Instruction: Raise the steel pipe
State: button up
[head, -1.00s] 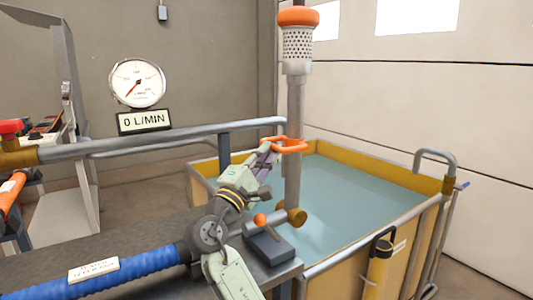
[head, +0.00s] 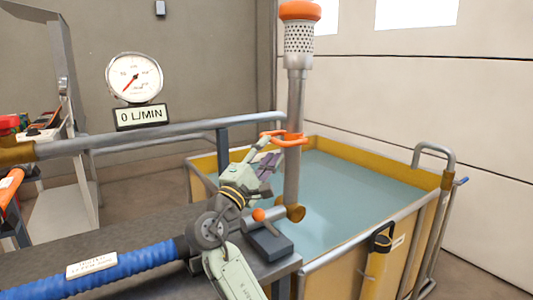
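The steel pipe (head: 292,180) stands upright at the near left end of the yellow water tank. Its perforated strainer (head: 299,38) with an orange cap is at the top. An orange ring handle (head: 291,139) goes around the pipe's middle and sticks out left. The pipe's foot meets a brass-coloured fitting (head: 292,213) beside the bench end. My gripper (head: 268,155) is just left of the pipe and just below the handle's left side. Its fingers look spread apart, with nothing seen between them. Any contact with the handle is hard to tell.
The tank (head: 425,215) holds water. A dark block with an orange-knobbed lever (head: 268,240) sits at the bench end. A horizontal rail (head: 160,138) runs behind my arm. A dial gauge (head: 134,78) above a "0 L/MIN" sign is at the back. A blue hose (head: 130,258) lies in front.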

jog(key=v, duration=1.2)
dwell(0.5)
